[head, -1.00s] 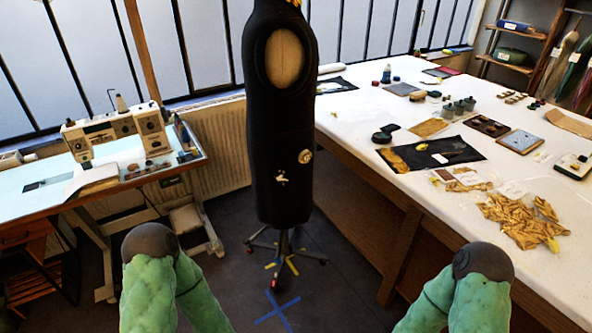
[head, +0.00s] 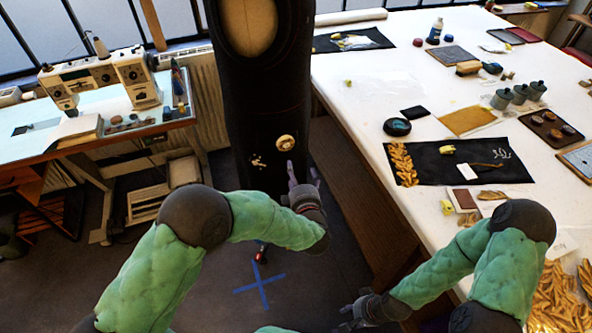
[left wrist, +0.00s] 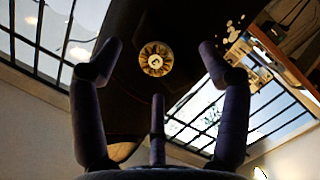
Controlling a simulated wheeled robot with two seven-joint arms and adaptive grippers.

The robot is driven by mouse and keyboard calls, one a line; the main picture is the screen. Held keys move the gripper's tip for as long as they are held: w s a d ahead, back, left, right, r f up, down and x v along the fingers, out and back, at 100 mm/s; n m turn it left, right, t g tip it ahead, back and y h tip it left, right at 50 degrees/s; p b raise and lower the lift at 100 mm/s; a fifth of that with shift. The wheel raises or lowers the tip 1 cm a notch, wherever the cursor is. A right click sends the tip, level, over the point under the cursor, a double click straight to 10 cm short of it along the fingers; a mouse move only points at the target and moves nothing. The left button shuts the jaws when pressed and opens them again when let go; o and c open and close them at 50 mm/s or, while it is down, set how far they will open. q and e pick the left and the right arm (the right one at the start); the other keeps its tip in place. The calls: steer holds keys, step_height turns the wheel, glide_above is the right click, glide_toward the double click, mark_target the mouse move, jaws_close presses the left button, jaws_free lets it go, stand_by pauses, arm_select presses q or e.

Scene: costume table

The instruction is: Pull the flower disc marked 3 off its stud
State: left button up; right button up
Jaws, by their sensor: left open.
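The round gold flower disc (head: 286,142) sits on the front of the black dress form (head: 262,95). In the left wrist view the flower disc (left wrist: 156,59) shows a pale centre and lies between and beyond my fingers; its number is too small to read. My left gripper (head: 303,172) is just below and in front of the disc in the head view. In the left wrist view my left gripper (left wrist: 157,62) is open and empty, its fingers apart from the disc. My right gripper (head: 352,312) is low at the bottom centre, away from the form; its opening is unclear.
A small cluster of pale pieces (head: 258,162) is on the form left of the disc. The white table (head: 365,95) on the right carries gold leaves, a black mat (head: 460,165) and jars. A sewing machine table (head: 30,145) stands left. Dark floor lies between.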

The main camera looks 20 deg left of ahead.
mark_target(286, 145)
arm_select(q)
steer(key=shift+w+a+r+n+y+b, duration=0.6)
steer(key=shift+w+a+r, duration=0.15)
steer(key=shift+w+a, duration=0.2)
steer(key=shift+w+a+r+n+y+b, duration=0.55)
steer(key=shift+w+a+r, duration=0.25)
steer(key=shift+w, duration=0.25)
steer(key=shift+b+x, duration=0.5)
steer(key=shift+x, duration=0.6)
steer(key=shift+b+x, duration=0.35)
steer(key=shift+x, duration=0.5)
steer(key=c, duration=1.5)
